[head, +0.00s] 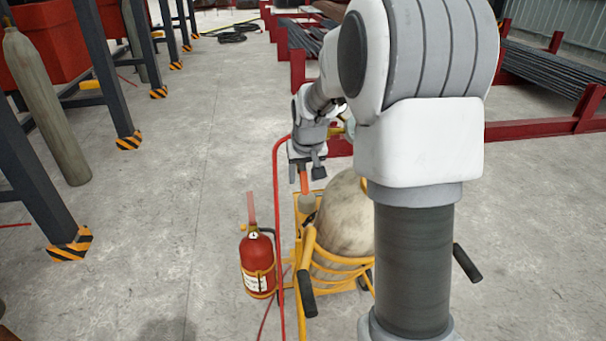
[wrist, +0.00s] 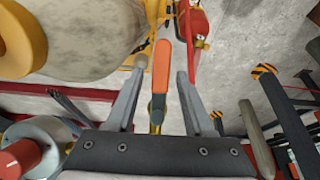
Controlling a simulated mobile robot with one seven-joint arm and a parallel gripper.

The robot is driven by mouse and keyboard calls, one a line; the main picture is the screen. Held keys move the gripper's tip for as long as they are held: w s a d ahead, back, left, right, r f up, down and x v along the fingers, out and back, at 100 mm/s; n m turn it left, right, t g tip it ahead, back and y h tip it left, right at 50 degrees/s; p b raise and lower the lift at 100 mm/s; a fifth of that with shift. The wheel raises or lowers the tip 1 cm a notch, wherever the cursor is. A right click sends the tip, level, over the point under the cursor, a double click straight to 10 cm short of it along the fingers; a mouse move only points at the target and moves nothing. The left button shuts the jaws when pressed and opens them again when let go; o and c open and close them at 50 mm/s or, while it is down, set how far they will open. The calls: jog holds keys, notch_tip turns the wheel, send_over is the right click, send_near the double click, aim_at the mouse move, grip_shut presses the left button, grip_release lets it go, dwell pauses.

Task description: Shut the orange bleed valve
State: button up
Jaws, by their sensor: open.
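The bleed valve's orange lever (wrist: 161,66) shows in the wrist view between my two fingers, with a gap on each side. Its lower part turns greyish, with a yellow-brass piece (wrist: 156,118) below it. In the head view the orange lever (head: 304,183) is a small upright strip just under my gripper (head: 306,169), above the yellow cart frame. My gripper (wrist: 163,68) is open and not closed on the lever. The valve body is mostly hidden in the head view.
A beige tank (head: 345,220) sits in a yellow cart (head: 320,262). A red fire extinguisher (head: 258,266) stands left of it, and a red hose (head: 278,220) rises close to my gripper. Striped-foot posts (head: 70,245) stand left.

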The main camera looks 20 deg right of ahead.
grip_shut()
dwell(1.4)
